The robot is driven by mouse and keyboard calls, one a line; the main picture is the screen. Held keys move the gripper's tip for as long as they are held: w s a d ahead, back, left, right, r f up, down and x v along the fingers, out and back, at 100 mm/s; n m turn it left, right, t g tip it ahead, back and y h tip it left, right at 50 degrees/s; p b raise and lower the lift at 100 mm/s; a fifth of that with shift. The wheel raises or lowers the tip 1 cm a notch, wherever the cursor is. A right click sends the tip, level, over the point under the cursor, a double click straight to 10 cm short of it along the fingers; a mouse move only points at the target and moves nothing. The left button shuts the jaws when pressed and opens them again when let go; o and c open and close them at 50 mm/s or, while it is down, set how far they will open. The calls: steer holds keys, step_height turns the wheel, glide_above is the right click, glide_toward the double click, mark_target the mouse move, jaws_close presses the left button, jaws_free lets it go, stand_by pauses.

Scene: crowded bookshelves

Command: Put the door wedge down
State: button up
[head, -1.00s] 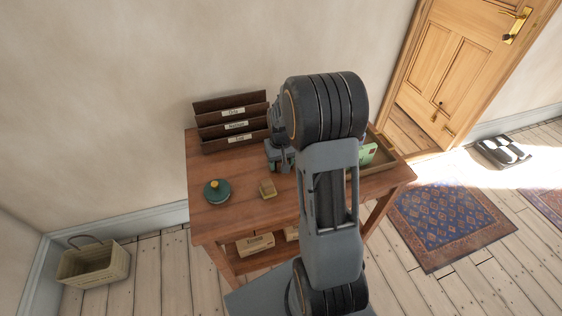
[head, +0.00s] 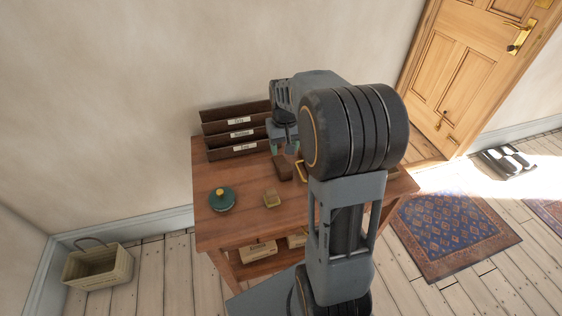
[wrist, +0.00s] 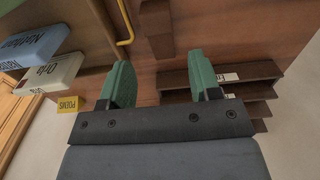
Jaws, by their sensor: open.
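A brown wooden block that looks like the door wedge (head: 284,167) rests on the wooden table, just in front of the letter rack's right end. My gripper (head: 284,148) is above and behind it, partly hidden by my arm. In the wrist view my gripper (wrist: 160,82) has its two green fingertips spread apart with nothing between them. The wedge (wrist: 156,28) lies beyond the fingertips there, clear of both.
A dark letter rack (head: 237,134) with labels stands at the table's back. A yellow handle-like piece (wrist: 126,22) is beside the wedge. Book-like blocks (wrist: 50,75) lie at left in the wrist view.

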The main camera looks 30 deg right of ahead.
steer(key=s+a+r+n+t, duration=0.1)
steer(key=s+a+r, duration=0.2)
steer(key=s+a, duration=0.3)
steer(key=shift+s+a+r, duration=0.25)
steer(key=shift+s+a, duration=0.05)
steer(key=shift+a, duration=0.05)
steer(key=shift+o, duration=0.2)
steer(key=s+a+n+t, duration=0.1)
steer(key=s+a, duration=0.3)
steer(key=s, duration=0.3)
steer(key=shift+a+t, duration=0.15)
steer(key=shift+t, duration=0.15)
steer(key=m+g+p, duration=0.2)
steer(key=g+p, duration=0.1)
steer(key=p, duration=0.1)
glide_above(283, 166)
steer(key=w, duration=0.2)
step_height(283, 166, down, 3)
steer(key=f, duration=1.2)
steer(key=shift+s+d+f, duration=0.3)
steer(key=shift+d+f, duration=0.1)
steer(key=shift+c, duration=0.4)
steer(key=c, duration=0.8)
steer(key=shift+o, duration=0.2)
steer(key=shift+r, duration=0.1)
